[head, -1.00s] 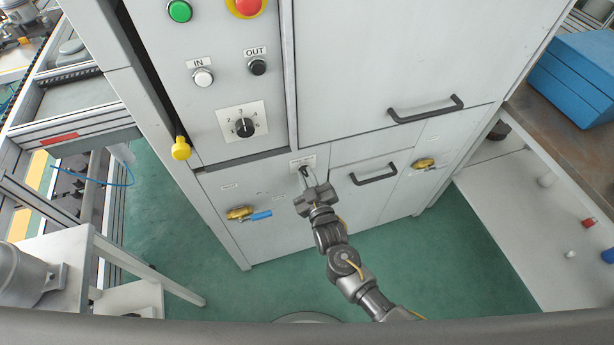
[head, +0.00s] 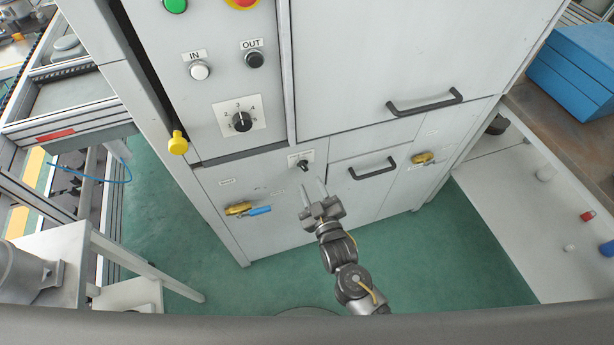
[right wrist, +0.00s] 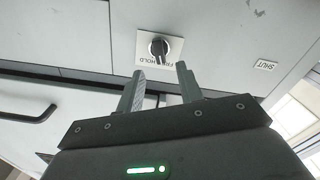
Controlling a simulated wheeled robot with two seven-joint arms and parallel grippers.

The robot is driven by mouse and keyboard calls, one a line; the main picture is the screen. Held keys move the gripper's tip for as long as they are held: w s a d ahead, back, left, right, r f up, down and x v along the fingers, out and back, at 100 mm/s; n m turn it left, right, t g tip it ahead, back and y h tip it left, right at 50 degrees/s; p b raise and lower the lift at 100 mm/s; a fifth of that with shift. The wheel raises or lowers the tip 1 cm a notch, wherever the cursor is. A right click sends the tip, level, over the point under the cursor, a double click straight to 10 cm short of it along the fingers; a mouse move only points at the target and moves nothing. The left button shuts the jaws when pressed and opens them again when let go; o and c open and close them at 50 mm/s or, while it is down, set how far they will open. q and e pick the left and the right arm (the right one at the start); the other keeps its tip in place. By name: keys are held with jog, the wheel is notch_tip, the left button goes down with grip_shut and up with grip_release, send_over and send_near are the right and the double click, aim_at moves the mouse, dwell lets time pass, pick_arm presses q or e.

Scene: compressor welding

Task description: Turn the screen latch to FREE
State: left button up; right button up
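The screen latch is a small black knob (head: 303,164) on a white label plate, on the cabinet's lower front panel in the head view. I cannot tell for sure which word the knob points to. My right gripper (head: 312,188) is open and empty, just in front of and below the latch, apart from it. Its two spread fingers also show in the right wrist view (right wrist: 160,72). My left gripper is not in view.
A black drawer handle (head: 373,168) is right of the latch, with a larger handle (head: 425,102) above. A rotary selector (head: 241,121) is above left. The green floor before the cabinet is clear.

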jog(key=v, duration=0.4)
jog(key=shift+s+d, duration=0.15)
jog(key=shift+s, duration=0.25)
dwell(0.4)
jog(key=s+d+f+m+g+h, duration=0.1)
jog(key=s+d+f+g, duration=0.15)
jog(key=f, duration=0.65)
jog(key=s+d+f+m+g, duration=0.1)
jog(key=s+d+f+g, duration=0.2)
jog(key=f, duration=0.6)
jog(key=s+d+f+m+g+h, duration=0.15)
jog(key=s+f, duration=0.25)
jog(key=f, duration=0.4)
jog(key=s+d+f+g+h, duration=0.1)
jog(key=s+d+f+g, duration=0.2)
jog(key=s, duration=0.6)
jog(key=s+d+f+m+g+h, duration=0.1)
jog(key=s+d+f+g, duration=0.2)
jog(key=s+d+f, duration=0.5)
jog(key=s+d+f+m+g+h, duration=0.1)
jog(key=s+d+f+g, duration=0.2)
jog(key=s+d+f, duration=0.3)
jog(key=s, duration=0.5)
jog(key=shift+s, duration=0.25)
jog(key=shift+f, duration=0.15)
